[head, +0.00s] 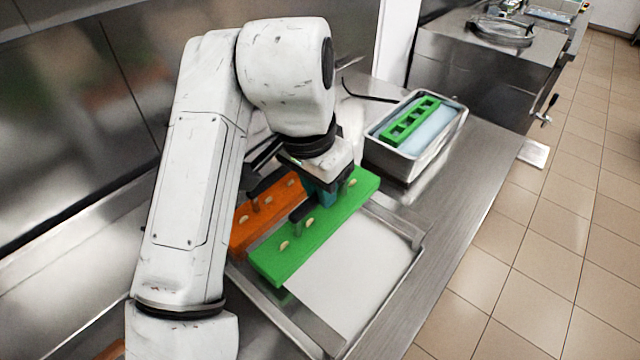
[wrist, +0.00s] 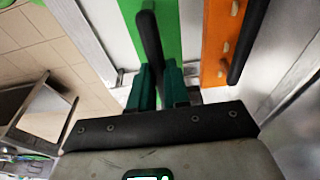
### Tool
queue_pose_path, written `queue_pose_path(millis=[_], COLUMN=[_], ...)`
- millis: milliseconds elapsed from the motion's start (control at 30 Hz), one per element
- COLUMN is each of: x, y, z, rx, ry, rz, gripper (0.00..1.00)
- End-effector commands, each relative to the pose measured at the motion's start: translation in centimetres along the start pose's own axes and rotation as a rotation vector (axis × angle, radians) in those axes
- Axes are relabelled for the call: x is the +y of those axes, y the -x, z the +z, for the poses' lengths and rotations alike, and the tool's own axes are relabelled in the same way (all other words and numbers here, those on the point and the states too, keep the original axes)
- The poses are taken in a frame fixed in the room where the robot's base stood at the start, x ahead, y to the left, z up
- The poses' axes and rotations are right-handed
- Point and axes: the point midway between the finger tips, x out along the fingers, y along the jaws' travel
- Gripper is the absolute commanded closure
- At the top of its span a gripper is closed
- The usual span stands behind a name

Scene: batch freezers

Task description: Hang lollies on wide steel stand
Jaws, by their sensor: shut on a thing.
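My gripper (head: 322,190) is shut on the black handle of a green lolly bar (head: 318,237), which has several pale sticks along its top. In the wrist view the teal fingers (wrist: 157,80) close around that handle. The bar lies level across the wide steel stand (head: 305,328); whether it touches the rails I cannot tell. An orange lolly bar (head: 242,236) with sticks and a black handle sits on the stand to its left, parallel and close beside it. It also shows in the wrist view (wrist: 213,45). The lollies below the bars are mostly hidden.
A steel tub (head: 400,160) with pale blue contents and a green slotted rack (head: 410,122) stands behind the stand. A white sheet (head: 350,275) lies inside the stand. Bare steel bench (head: 465,205) runs along the right, with tiled floor beyond. A steel wall rises at left.

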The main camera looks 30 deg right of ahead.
Motion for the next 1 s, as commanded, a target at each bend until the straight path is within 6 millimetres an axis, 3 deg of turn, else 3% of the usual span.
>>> queue_pose_path(millis=[1000], x=[0.0], y=[-1.7], z=[0.4], rx=[0.001], ry=[0.0], rz=[-0.001], gripper=[1.0])
